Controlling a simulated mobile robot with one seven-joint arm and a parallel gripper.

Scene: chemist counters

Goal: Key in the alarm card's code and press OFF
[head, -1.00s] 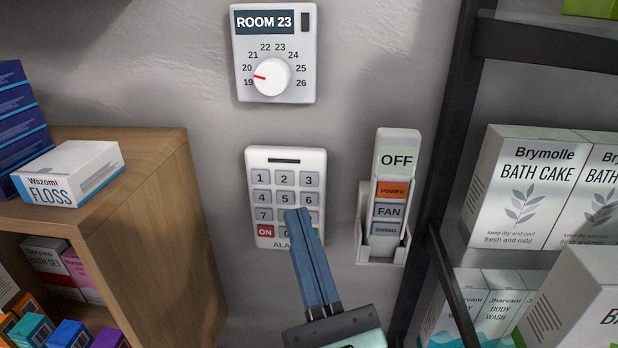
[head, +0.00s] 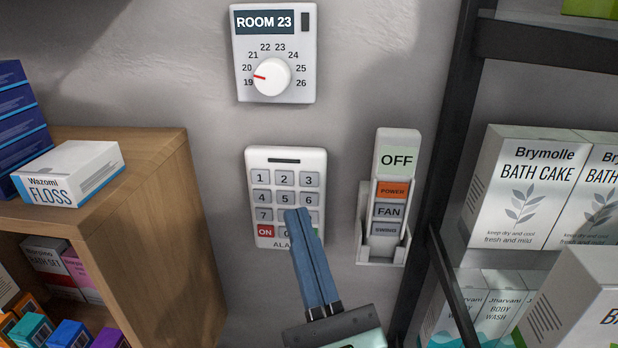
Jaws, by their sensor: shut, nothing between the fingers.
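The alarm keypad (head: 286,182) is a white panel on the grey wall, with grey number keys and a red ON key (head: 265,231). Its small display strip at the top is dark. My gripper (head: 298,216) is shut and empty, its blue fingers reaching up to the keypad's lower part. The fingertips cover the 8 key area and hide part of the bottom row, including most of the 0 key. A green key edge shows to the right of the fingers. I cannot tell whether the tips touch a key. No alarm card can be made out.
A thermostat dial (head: 273,55) reading ROOM 23 is above the keypad. A remote (head: 390,190) with OFF on its screen sits in a wall holder to the right. A wooden shelf (head: 160,200) stands left, a dark-framed rack (head: 440,150) right.

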